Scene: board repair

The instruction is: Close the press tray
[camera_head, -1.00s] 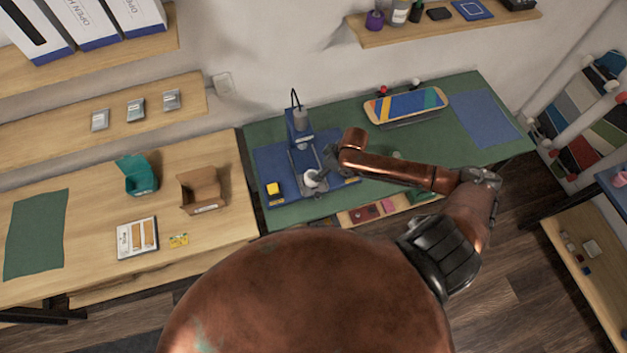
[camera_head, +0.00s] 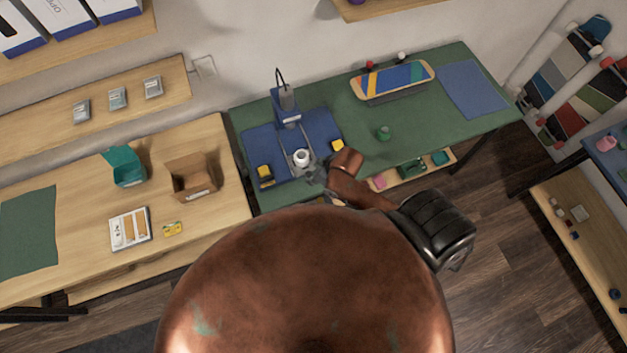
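The press (camera_head: 287,106) stands upright on a blue mat (camera_head: 255,145) on the green bench. Its tray (camera_head: 290,160) sticks out at the front, toward me, with a round white piece (camera_head: 302,157) on it. The tray looks pulled out from under the press column. My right gripper (camera_head: 315,178) is low at the front edge of the mat, just in front and to the right of the white piece. Its fingers are small and dark, so I cannot tell whether they are open or touch the tray. My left gripper is out of view.
Yellow blocks (camera_head: 264,171) (camera_head: 337,145) sit on either side of the tray. A green round item (camera_head: 383,132) and a striped skateboard deck (camera_head: 393,81) are farther right. An open cardboard box (camera_head: 192,178) stands on the wooden table.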

